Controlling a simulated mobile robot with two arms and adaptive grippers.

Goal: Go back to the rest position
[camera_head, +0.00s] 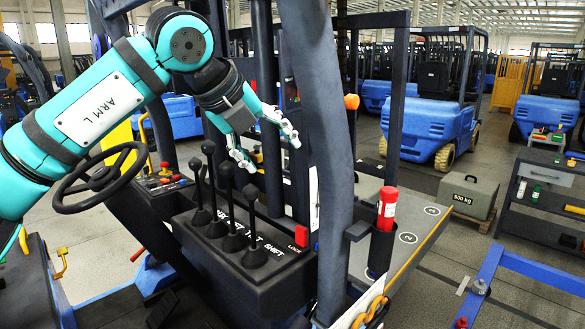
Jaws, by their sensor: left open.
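My left arm, teal with an "ARM L" label, comes in from the left at the top. My left gripper (273,155) is open and empty. Its fingers point right and slightly down, and in the picture they lie above the black levers (226,200). I cannot tell the exact gap in depth. The levers stand upright on a black console (255,285) with "SHIFT" lettering, partly hidden by the levers. No contact between the gripper and the levers shows. My right gripper is out of view.
A steering wheel (84,180) is below my left arm. A thick dark post (333,150) stands right of the gripper. A 500 kg block (467,194) and blue forklift (427,125) stand behind.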

